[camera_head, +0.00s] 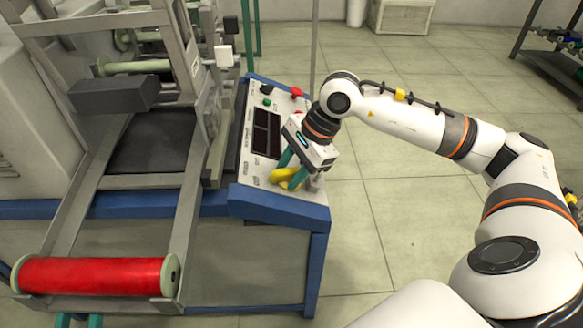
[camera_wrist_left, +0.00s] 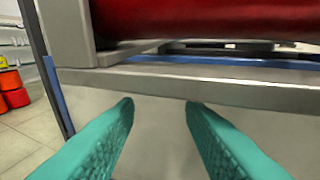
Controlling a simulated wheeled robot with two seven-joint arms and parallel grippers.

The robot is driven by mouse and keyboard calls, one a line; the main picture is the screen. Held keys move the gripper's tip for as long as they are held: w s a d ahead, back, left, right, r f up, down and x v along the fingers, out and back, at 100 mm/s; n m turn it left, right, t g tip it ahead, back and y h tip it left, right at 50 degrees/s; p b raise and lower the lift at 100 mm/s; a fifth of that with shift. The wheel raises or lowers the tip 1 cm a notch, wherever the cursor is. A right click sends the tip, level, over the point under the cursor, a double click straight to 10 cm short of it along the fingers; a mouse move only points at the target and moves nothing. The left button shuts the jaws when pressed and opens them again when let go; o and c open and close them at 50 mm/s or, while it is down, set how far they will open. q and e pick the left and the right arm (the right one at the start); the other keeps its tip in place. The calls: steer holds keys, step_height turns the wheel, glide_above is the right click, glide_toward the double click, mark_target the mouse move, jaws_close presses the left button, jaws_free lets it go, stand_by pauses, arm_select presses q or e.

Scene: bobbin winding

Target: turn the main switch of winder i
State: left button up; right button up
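A yellow switch (camera_head: 283,175) sits at the front right of the winder's sloped control panel (camera_head: 248,178). My right gripper (camera_head: 290,172) points down at it from above, with its teal fingers at the yellow part. The gripper partly covers the switch, so I cannot tell whether the fingers press on it or how it is turned. My left gripper (camera_wrist_left: 160,106) is open and empty in the left wrist view, below a grey frame bar. Its teal fingertips (camera_head: 78,321) show at the bottom left of the head view, below the red bobbin (camera_head: 92,276).
The panel also carries a red knob (camera_head: 297,91), a green button (camera_head: 266,102) and dark displays (camera_head: 266,132). The bobbin rests across the winder's grey arms (camera_head: 83,194). Open floor (camera_head: 370,235) lies right of the blue-edged bench. A rack (camera_head: 552,55) stands at far right.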

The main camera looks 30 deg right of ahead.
steer(key=shift+r, duration=0.1)
